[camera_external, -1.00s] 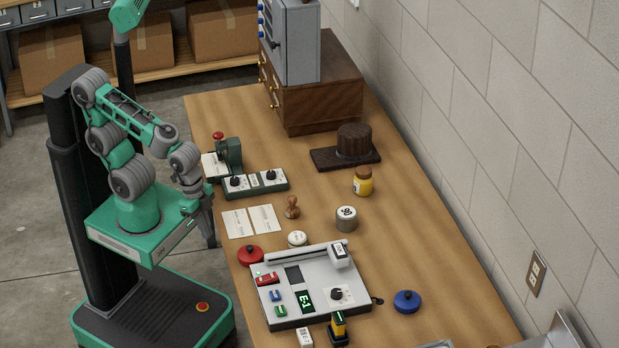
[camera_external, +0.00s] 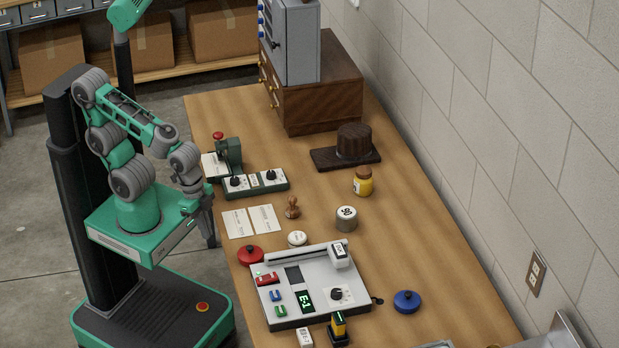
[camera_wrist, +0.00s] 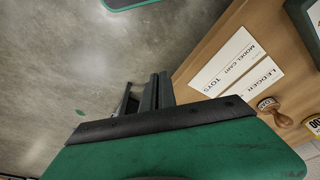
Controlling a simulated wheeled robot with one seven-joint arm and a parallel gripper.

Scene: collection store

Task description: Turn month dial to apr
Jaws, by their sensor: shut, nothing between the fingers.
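A dark green box (camera_external: 255,184) on the table carries two black dials, a left one (camera_external: 236,181) and a right one (camera_external: 270,174). Their markings are too small to read, so I cannot tell which is the month dial or where it points. My gripper (camera_wrist: 148,95) is shut and empty, beside the table's left edge and apart from the box. In the wrist view its fingers are over the floor. The dials are not in the wrist view.
A green stamping device with a red knob (camera_external: 218,135) stands behind the box. Two paper cards (camera_external: 250,221), a wooden stamp (camera_external: 292,207) and a grey scale-like device (camera_external: 262,298) lie nearer.

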